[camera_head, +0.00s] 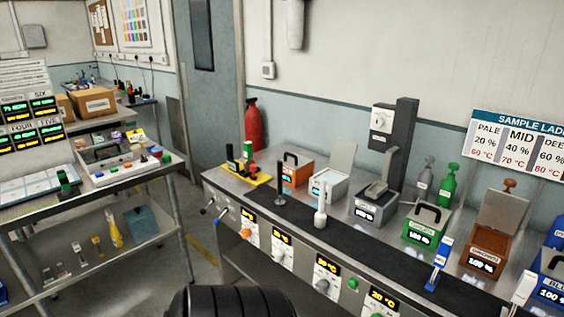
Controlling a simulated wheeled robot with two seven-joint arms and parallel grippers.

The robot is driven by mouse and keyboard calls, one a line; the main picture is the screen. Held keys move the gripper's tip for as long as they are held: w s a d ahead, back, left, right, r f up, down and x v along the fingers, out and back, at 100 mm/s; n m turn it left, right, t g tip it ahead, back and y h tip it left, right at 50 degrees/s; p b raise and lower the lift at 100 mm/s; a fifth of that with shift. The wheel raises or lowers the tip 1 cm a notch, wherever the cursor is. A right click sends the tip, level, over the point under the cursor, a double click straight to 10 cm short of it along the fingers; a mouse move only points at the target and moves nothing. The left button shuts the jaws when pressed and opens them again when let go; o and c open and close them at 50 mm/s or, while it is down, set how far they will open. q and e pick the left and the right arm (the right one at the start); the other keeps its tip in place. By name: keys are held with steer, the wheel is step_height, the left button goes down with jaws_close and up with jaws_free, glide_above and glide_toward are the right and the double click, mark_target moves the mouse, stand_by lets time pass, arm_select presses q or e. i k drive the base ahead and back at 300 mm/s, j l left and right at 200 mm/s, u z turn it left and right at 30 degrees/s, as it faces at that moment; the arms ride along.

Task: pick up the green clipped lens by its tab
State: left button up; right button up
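I cannot pick out the green clipped lens or its tab for certain; the small parts are too small to tell. A small green and dark piece (64,182) stands near the pale panels on the left cart. A white tray (100,178) on that cart holds several small parts, with a small green piece (166,158) near its right end. A yellow plate (246,175) on the bench carries dark, green and red pieces. Neither of my grippers is in view.
The bench (285,208) holds lidded baths, including an orange one (296,176) and a green one (424,232). A red extinguisher (253,126) stands behind it. The cart (150,172) has a lower shelf with bottles. A floor gap separates the cart and bench.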

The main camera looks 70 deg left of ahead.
mark_target(248, 146)
steer(key=u, duration=2.65)
steer(key=i+j+z, duration=0.2)
steer(key=i, duration=0.2)
